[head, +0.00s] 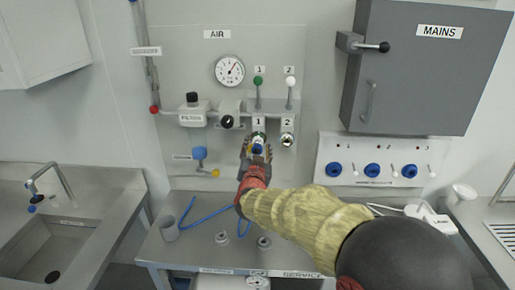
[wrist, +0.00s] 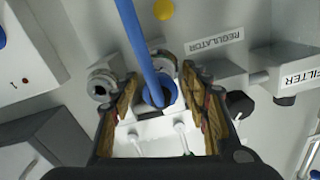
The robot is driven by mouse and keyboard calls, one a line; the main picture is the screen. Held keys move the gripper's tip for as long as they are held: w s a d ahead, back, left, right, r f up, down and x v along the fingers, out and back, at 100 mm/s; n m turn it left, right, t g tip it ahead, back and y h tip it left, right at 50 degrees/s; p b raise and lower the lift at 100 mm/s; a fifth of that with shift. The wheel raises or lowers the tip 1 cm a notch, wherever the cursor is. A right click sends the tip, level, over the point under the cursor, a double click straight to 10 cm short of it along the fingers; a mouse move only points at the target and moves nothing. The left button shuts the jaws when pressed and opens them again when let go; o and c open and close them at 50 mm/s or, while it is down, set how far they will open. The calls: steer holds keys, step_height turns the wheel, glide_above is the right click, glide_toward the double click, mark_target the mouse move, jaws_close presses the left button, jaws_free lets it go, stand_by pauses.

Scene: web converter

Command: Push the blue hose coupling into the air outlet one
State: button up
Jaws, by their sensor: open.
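The blue hose coupling (head: 257,149) is at the front of air outlet one (head: 258,136), under the label 1. I cannot tell how deep it sits in the outlet. In the wrist view the blue coupling (wrist: 167,92) lies between my fingers, with its blue hose (wrist: 137,35) running up out of the picture. The metal of outlet one (wrist: 165,60) shows just behind it. My gripper (head: 257,155) is open around the coupling; in the wrist view its fingers (wrist: 160,82) stand on both sides, with gaps visible.
Air outlet two (head: 287,140) is close on the right. Green (head: 258,81) and white (head: 290,81) valve levers are above. A filter (head: 192,117) and regulator knob (head: 227,122) are to the left. The service bench (head: 190,248) with loose fittings is below.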

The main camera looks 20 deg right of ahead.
steer(key=v, duration=1.2)
